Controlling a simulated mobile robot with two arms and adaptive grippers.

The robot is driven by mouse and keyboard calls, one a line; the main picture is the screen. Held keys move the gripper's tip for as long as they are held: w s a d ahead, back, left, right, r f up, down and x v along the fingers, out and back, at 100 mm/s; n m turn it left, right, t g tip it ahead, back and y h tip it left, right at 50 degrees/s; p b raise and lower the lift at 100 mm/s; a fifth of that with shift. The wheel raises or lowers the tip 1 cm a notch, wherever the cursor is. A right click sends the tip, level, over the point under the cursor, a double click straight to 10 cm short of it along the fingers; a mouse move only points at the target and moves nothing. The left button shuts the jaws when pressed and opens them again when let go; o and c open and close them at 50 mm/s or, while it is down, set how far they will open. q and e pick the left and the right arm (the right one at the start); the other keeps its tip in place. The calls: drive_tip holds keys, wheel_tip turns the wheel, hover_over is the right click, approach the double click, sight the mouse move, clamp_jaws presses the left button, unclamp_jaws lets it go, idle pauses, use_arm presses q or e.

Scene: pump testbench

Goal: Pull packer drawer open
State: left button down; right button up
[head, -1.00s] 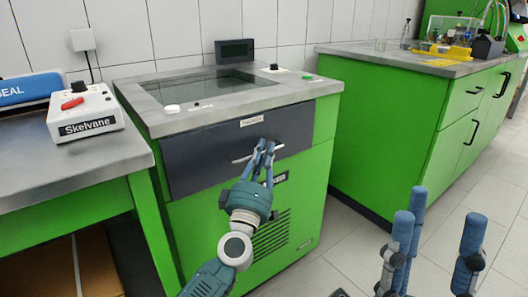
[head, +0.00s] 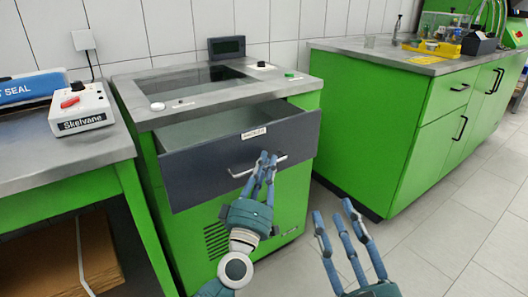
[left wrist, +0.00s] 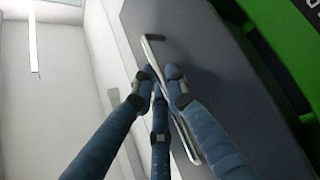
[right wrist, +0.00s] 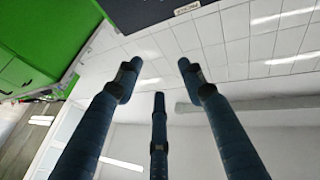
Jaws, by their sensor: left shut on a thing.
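The packer drawer (head: 215,165) is a dark grey front in the green cabinet, pulled out with its inside showing behind the front. Its bar handle (head: 240,172) runs across the front. My left gripper (head: 266,162) is shut on the handle. In the left wrist view the fingers close on the handle (left wrist: 187,140) against the dark front. My right gripper (head: 338,212) is at the lower middle of the head view, fingers apart and empty, clear of the drawer. In the right wrist view its fingers (right wrist: 155,80) are spread with nothing between them.
The packer's steel top (head: 135,115) has a glass window and small display (head: 227,47). At left a bench holds a white Skelvane box (head: 80,110). A green cabinet (head: 375,130) with a counter stands to the right. The tiled floor (head: 450,225) at right is clear.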

drive_tip(key=s+d+f+g+h+p, duration=0.15)
drive_tip(key=f+g, duration=0.25)
drive_tip(key=f, duration=0.4)
drive_tip(key=s+d+f+g+h+p, duration=0.1)
drive_tip(key=d+f+g+p, duration=0.1)
drive_tip(key=f+g, duration=0.5)
use_arm(q)
drive_tip(key=s+d+p, duration=0.2)
drive_tip(key=s+d, duration=1)
drive_tip(key=s, duration=0.4)
drive_tip(key=shift+s, duration=0.35)
use_arm(e)
drive_tip(key=s+d+f+g+h, duration=0.1)
drive_tip(key=s+d+f+g, duration=0.1)
drive_tip(key=s+f, duration=0.4)
drive_tip(key=s+d+f+g+h, duration=0.1)
drive_tip(key=s+d+f+g, duration=0.1)
drive_tip(key=s+f, duration=0.4)
drive_tip(key=s+g, duration=0.1)
drive_tip(key=s, duration=0.2)
drive_tip(key=shift+d+f+m+g, duration=0.15)
drive_tip(key=shift+d+m+g, duration=0.2)
drive_tip(key=shift+m+g, duration=0.05)
use_arm(q)
drive_tip(key=c, duration=2)
unclamp_jaws()
drive_tip(key=v, duration=1.2)
